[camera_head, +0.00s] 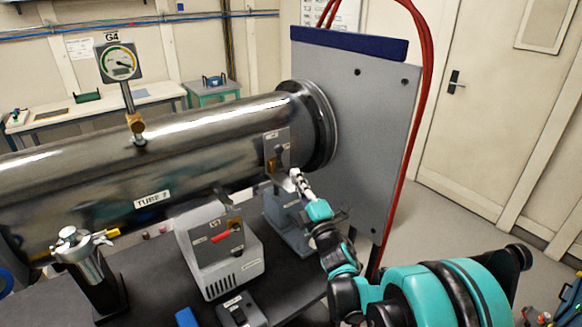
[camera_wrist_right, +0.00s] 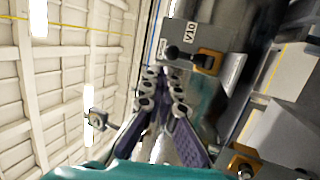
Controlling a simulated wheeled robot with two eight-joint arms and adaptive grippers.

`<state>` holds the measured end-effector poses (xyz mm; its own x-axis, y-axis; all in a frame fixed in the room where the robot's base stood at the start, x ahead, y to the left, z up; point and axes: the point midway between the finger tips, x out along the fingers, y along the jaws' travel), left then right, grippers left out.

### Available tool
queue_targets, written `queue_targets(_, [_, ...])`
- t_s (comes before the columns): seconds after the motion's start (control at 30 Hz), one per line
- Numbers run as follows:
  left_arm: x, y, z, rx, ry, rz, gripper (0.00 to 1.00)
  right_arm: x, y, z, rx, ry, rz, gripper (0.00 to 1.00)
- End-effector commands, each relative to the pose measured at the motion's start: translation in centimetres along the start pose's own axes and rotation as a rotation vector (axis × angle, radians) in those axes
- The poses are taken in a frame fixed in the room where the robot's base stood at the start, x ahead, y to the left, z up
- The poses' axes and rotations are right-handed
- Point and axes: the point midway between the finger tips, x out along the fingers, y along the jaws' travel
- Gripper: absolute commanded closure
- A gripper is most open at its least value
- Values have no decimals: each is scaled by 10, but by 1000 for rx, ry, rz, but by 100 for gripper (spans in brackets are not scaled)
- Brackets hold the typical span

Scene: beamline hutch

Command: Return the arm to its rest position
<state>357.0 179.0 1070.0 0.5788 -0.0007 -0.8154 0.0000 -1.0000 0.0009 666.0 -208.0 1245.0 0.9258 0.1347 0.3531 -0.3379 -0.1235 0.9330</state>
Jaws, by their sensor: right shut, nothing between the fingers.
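My right arm, teal and black, reaches in from the lower right in the head view. Its gripper (camera_head: 297,178) is shut and empty, its tips close to a small grey switch box (camera_head: 277,150) on the front of the steel tube near its flange. In the right wrist view the shut fingers (camera_wrist_right: 163,75) point at the same box, which has a label, a black knob and a yellow-framed part (camera_wrist_right: 207,62). I cannot tell whether the fingertips touch the box. My left gripper does not show.
The long steel tube (camera_head: 70,170) spans the left, with a gauge (camera_head: 119,63) on top. A grey box with a red lever (camera_head: 222,250) stands below it. A grey panel (camera_head: 365,120) with red hoses (camera_head: 408,130) rises behind my right arm. Open floor lies at right.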

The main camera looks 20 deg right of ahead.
Motion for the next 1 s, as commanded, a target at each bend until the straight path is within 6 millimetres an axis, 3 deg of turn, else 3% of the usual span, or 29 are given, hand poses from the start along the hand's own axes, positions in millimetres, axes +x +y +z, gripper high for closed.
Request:
queue_targets(0.2, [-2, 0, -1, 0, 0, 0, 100, -34, 7, 0, -1, -1, 0, 100])
queue_targets(0.37, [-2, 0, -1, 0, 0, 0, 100, -43, 9, 2, 23, -19, -11, 100])
queue_targets(0.57, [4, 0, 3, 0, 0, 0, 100, -62, 8, 20, 271, -209, -138, 100])
queue_targets(0.77, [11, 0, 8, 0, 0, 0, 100, -128, -20, 23, 676, -519, -354, 100])
queue_targets(1.0, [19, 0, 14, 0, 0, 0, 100, -254, -67, -20, 1090, -894, -641, 100])
